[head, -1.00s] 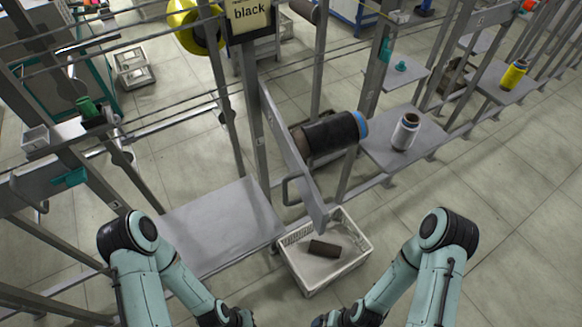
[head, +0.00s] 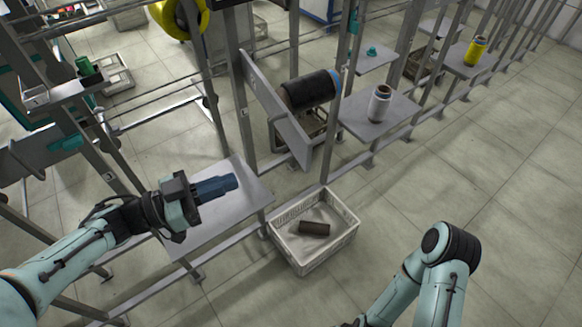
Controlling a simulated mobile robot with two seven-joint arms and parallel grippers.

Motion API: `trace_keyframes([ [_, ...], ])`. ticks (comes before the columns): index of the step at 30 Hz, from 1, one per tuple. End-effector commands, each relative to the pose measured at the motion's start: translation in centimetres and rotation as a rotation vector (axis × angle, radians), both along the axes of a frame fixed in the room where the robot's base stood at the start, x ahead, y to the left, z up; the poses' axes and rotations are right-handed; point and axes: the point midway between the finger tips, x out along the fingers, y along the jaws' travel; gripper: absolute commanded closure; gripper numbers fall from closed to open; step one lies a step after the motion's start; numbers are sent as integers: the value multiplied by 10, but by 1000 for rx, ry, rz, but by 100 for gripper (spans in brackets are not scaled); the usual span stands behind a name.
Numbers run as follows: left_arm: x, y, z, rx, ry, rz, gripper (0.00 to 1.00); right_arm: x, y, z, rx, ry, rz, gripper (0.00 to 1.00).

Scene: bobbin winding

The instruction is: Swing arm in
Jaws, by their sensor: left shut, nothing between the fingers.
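The swing arm (head: 277,112) is a long flat grey metal bar. It slants down to the right from the upright post of the frame, with a bent grey handle (head: 272,132) on its near side. A dark bobbin with a blue end (head: 310,91) shows just behind the arm. My left gripper (head: 234,182) is shut and empty, its blue fingers pointing right above the grey shelf plate. It is apart from the swing arm, in front of it and to the left. My right arm is at the lower right; its gripper is outside the picture.
A white crate (head: 347,232) with a dark brown tube (head: 314,229) stands on the floor below the arm's free end. A white bobbin (head: 380,103) and a yellow bobbin (head: 475,50) stand on shelves to the right. Frame posts and rails surround the arm. The right floor is clear.

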Motion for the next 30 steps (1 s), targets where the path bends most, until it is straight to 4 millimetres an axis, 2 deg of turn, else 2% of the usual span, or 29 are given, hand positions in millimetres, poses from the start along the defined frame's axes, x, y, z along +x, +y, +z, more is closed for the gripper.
trace_keyframes([
  [5, 11, -24, 0, -1, 2, -6, 100, 1, 0, 1, 0, -1, 1, 0],
  [12, 33, -72, -1, -2, 2, -5, 100, 1, 0, 1, 0, -1, 0, 0],
  [18, 49, -104, -1, -1, 3, -2, 100, 1, 0, 1, 0, -1, 0, 0],
  [24, 58, -120, -1, -1, 2, 1, 100, 1, 0, 1, 0, -1, 0, 0],
  [30, 59, -123, -1, -1, 2, 2, 100, 1, 0, 1, 0, -1, 0, 0],
])
